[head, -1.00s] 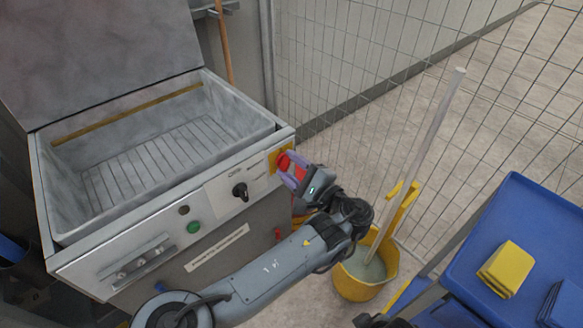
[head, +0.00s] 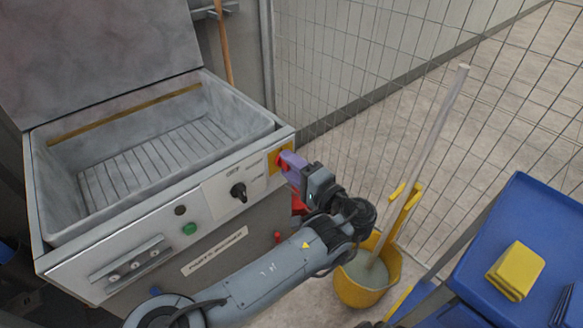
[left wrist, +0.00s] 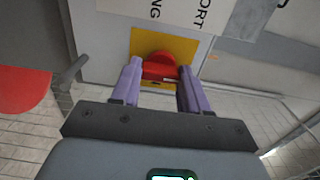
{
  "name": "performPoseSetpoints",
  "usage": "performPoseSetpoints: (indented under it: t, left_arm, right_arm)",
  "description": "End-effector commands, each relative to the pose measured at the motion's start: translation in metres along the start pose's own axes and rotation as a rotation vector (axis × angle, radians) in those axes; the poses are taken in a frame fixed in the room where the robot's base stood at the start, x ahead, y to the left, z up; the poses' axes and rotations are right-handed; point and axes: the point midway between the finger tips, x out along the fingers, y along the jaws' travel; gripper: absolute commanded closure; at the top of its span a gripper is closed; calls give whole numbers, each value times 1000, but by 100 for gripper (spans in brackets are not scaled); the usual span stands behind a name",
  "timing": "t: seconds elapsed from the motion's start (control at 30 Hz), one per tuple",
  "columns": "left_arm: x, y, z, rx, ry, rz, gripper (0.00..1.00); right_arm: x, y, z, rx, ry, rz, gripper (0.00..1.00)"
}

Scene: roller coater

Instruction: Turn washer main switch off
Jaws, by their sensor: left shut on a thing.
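The washer (head: 120,245) stands at the left with its lid up. Its main switch is a red knob (head: 282,160) on a yellow plate (head: 272,158) at the right end of the front panel. My left gripper (head: 286,162) is shut on the red knob, its purple fingers reaching it from the right. In the left wrist view the fingers sit at both ends of the red knob (left wrist: 160,68), in front of the yellow plate (left wrist: 182,47). The fingers partly hide the knob in the head view. My right gripper is not in view.
A black rotary knob (head: 238,192) and a green button (head: 189,228) are on the same panel. A wire fence (head: 370,110) stands behind. A yellow mop bucket (head: 365,285) and a blue cart (head: 500,215) with a yellow cloth (head: 515,270) are at the right.

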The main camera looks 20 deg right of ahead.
Motion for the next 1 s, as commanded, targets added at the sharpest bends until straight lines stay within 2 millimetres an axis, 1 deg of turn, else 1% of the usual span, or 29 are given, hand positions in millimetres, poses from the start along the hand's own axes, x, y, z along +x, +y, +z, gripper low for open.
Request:
performPoseSetpoints:
  t: [0.4,0.43,0.5,0.6,0.87,1.0]
  left_arm:
    - [1,1,1,-9,-2,1,86]
    - [1,1,1,-9,-2,1,54]
    - [1,1,1,-9,-2,1,43]
    - [1,1,1,-9,-2,1,30]
    - [0,0,0,-8,0,1,30]
    - [-4,0,-1,-8,3,1,30]
  right_arm:
    - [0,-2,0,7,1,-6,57]
    - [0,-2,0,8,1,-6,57]
    - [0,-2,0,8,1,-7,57]
    - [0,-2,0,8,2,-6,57]
    - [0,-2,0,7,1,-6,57]
    - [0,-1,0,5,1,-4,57]
